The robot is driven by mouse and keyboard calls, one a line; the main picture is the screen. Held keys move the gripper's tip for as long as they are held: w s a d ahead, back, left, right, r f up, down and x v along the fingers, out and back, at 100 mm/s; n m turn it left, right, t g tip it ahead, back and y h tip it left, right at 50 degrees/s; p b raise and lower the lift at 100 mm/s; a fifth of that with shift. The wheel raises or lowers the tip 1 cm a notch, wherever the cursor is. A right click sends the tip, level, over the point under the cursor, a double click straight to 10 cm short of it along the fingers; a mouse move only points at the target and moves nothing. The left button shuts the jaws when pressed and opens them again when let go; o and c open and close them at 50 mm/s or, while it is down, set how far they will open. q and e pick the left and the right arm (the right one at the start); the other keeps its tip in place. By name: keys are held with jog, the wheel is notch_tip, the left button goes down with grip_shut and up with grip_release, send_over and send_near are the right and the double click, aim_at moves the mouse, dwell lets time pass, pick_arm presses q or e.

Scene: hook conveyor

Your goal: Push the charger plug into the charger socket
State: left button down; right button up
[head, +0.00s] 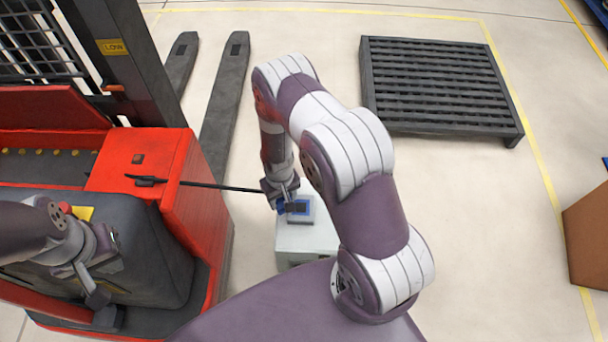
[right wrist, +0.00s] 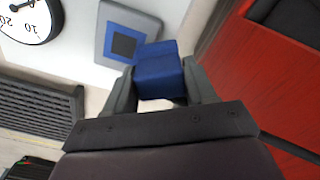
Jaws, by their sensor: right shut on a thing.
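The blue charger plug (right wrist: 157,72) is between the fingers of my right gripper (head: 281,204), which is shut on it. The charger socket is a blue square on a grey plate (right wrist: 118,46), on top of the pale charger box (head: 298,238). It also shows in the head view (head: 301,208). The plug is beside the blue square, overlapping the plate's edge in the wrist view; I cannot tell the gap between them. My left gripper (head: 103,306) is over the red truck's dark side, away from the plug; its jaws are unclear.
A black cable (head: 220,187) runs from the red forklift truck (head: 150,160) to my right gripper. A round dial (right wrist: 28,18) lies near the socket plate. A dark slatted pallet (head: 440,85) is on the floor behind. A brown box (head: 590,235) stands at the right.

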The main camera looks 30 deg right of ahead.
jog(key=shift+a, duration=0.1)
jog(key=shift+b, duration=0.3)
jog(key=d+r+m+b, duration=0.1)
jog(key=b, duration=0.1)
jog(key=d+m+b, duration=0.2)
jog(key=shift+r, duration=0.35)
jog(key=r+m, duration=0.1)
jog(key=s+d+r+m+b, duration=0.2)
jog(key=shift+r, duration=0.3)
jog(key=shift+f+b, duration=0.15)
jog(key=shift+b, duration=0.2)
notch_tip(320, 180, down, 6)
jog(key=b, duration=0.5)
jog(key=shift+r, duration=0.2)
